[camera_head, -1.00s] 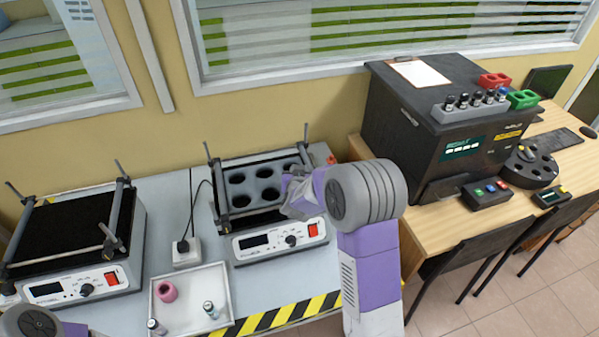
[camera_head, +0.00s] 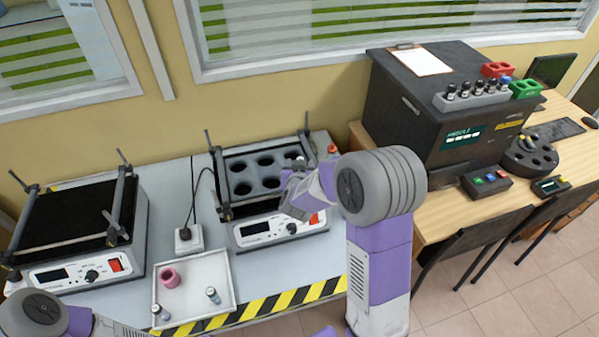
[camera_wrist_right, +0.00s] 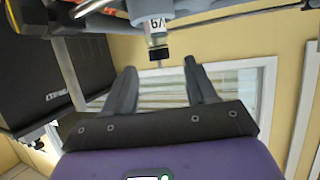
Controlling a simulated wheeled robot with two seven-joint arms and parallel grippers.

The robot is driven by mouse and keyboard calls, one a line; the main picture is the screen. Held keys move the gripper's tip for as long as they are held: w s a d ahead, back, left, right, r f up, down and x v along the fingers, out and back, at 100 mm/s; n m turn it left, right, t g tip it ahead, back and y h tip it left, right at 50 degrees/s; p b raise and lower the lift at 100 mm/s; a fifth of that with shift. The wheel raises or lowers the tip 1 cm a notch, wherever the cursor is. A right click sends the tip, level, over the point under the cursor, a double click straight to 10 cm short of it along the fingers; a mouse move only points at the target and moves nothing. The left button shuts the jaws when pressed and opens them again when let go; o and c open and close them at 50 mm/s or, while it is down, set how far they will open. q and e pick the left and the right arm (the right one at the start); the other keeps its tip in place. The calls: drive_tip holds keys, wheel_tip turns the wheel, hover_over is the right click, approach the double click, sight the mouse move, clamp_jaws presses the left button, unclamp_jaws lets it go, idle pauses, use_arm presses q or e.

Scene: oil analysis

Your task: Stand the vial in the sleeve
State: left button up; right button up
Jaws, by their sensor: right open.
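A pink ring-shaped sleeve (camera_head: 169,277) stands in the white tray on the bench. Two small dark-capped vials are in the same tray, one at the right (camera_head: 213,295) and one at the front left (camera_head: 160,313). My right gripper (camera_head: 296,178) is over the right side of the left-hand bench's holed shaker (camera_head: 238,187). In the right wrist view my right gripper (camera_wrist_right: 163,78) has its fingers apart with nothing between them. That view looks upside down. A labelled, black-capped vial (camera_wrist_right: 157,25) is just beyond the fingertips, apparently untouched. My left gripper is out of view.
A second shaker with a black top (camera_head: 75,212) stands at the left. A black analyser (camera_head: 420,120) with a vial rack (camera_head: 472,98) on top is on the wooden table at right. A white socket box (camera_head: 188,240) with a cable lies between the shakers.

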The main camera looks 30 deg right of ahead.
drive_tip(key=p+v, duration=0.1)
drive_tip(key=v, duration=0.6)
idle(0.4)
